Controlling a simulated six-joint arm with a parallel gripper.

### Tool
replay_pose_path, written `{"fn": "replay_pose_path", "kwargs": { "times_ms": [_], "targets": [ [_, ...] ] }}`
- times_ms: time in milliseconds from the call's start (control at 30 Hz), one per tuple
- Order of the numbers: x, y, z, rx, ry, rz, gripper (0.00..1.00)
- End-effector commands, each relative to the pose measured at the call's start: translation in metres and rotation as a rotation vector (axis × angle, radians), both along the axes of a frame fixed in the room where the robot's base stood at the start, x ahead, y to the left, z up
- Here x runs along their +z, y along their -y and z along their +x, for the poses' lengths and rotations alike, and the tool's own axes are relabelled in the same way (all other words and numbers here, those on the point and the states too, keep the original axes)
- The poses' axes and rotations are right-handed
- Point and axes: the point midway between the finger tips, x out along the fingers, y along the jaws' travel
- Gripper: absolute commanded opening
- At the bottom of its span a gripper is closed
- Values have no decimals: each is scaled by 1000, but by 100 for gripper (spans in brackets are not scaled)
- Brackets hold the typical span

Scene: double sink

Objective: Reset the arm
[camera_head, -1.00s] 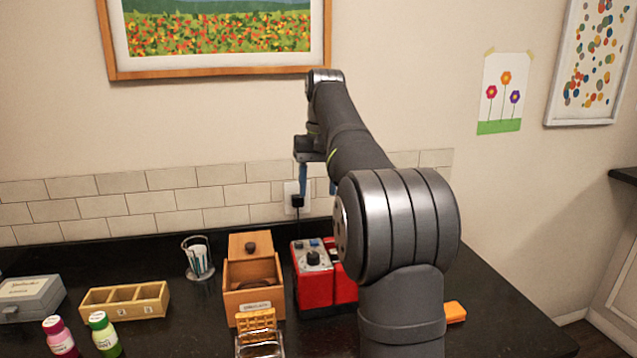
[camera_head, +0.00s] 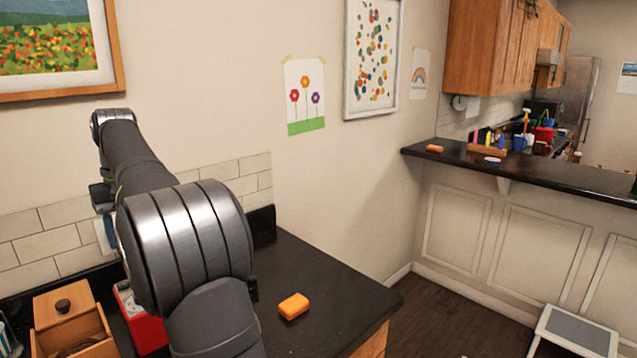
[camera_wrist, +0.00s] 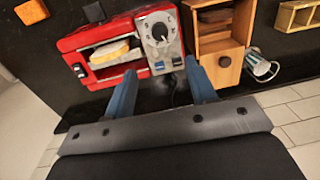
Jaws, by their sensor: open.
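My gripper (camera_wrist: 161,88) is open and empty in the wrist view, its two blue fingers apart. In the head view my gripper (camera_head: 106,222) is mostly hidden behind my arm, close to the tiled wall. The fingers hang in front of a red toaster-like appliance (camera_wrist: 80,42) with a grey knob panel (camera_wrist: 160,40) and a yellow-and-white piece inside. I cannot tell how far the fingers are from it. Part of the appliance also shows low in the head view (camera_head: 150,334). My arm is raised above the counter.
A wooden box (camera_wrist: 222,58) with a knob stands beside the appliance, with a glass holder (camera_wrist: 262,67) near it. An orange block (camera_head: 293,306) lies on the black counter (camera_head: 335,290), which is otherwise bare there. A farther counter (camera_head: 540,180) and a step stool (camera_head: 575,332) are at right.

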Motion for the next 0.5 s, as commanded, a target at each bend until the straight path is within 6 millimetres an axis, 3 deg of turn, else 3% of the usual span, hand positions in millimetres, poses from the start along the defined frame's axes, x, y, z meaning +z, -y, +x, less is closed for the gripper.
{"fn": "replay_pose_path", "kwargs": {
  "times_ms": [500],
  "targets": [
    [-102, -4, -5, 0, -3, -3, 51]
  ]
}}
